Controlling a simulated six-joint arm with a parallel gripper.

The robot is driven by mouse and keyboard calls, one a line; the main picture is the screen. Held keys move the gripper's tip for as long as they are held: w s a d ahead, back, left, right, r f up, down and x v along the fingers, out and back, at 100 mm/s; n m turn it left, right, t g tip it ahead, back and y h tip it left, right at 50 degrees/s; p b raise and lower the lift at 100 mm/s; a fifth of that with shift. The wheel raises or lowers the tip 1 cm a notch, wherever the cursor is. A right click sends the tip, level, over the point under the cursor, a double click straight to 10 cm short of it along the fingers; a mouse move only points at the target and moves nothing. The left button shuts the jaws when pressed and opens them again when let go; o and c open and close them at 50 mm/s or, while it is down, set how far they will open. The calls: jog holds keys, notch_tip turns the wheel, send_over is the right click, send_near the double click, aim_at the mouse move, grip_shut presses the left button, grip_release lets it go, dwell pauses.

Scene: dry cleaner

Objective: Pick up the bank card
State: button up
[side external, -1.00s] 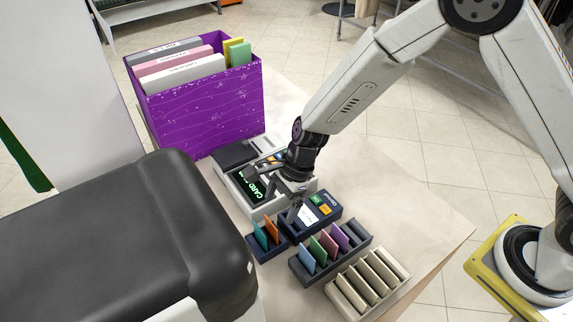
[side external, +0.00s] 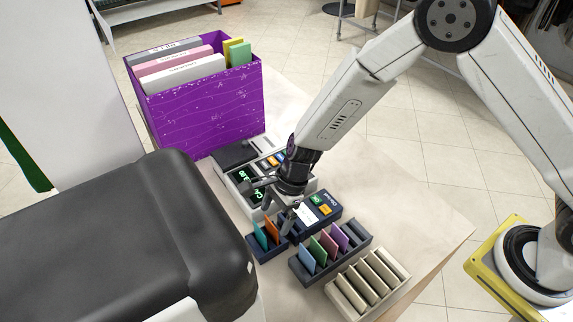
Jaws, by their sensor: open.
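My gripper (side external: 277,205) is open, pointing down over the counter, between the cash register and the payment terminal. Its fingers hang close above a small dark holder (side external: 266,252) with a teal card (side external: 260,237) and an orange card (side external: 272,230) standing in it. A longer dark rack (side external: 311,277) to the right holds a blue card (side external: 307,258), a green card (side external: 318,249), a red card (side external: 329,243) and a purple card (side external: 340,236). I cannot tell which one is the bank card. No card is between the fingers.
The grey register (side external: 243,201) with a lit display stands behind the gripper. The dark terminal (side external: 325,210) is at its right. A beige slotted rack (side external: 369,283) is in front. A purple file box (side external: 204,115) stands behind; a black padded board (side external: 110,230) is at left. The counter's right side (side external: 405,215) is clear.

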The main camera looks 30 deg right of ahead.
aim_at(271, 227)
jog(key=shift+x, duration=2.15)
jog(key=c, duration=1)
jog(key=shift+r, duration=0.2)
jog(key=shift+c, duration=0.2)
jog(key=shift+r, duration=0.85)
jog(key=s+d+r, duration=0.1)
jog(key=s+r, duration=0.2)
jog(key=s+d+r, duration=0.2)
jog(key=s+r, duration=0.1)
jog(key=s, duration=0.1)
jog(key=s+d+r, duration=0.2)
jog(key=s+r, duration=0.1)
jog(key=r, duration=0.1)
jog(key=shift+s+d, duration=0.15)
jog(key=shift+s, duration=0.2)
jog(key=shift+s+d+r, duration=0.25)
jog(key=shift+s, duration=0.25)
jog(key=shift+s+d+r, duration=0.25)
jog(key=shift+s, duration=0.25)
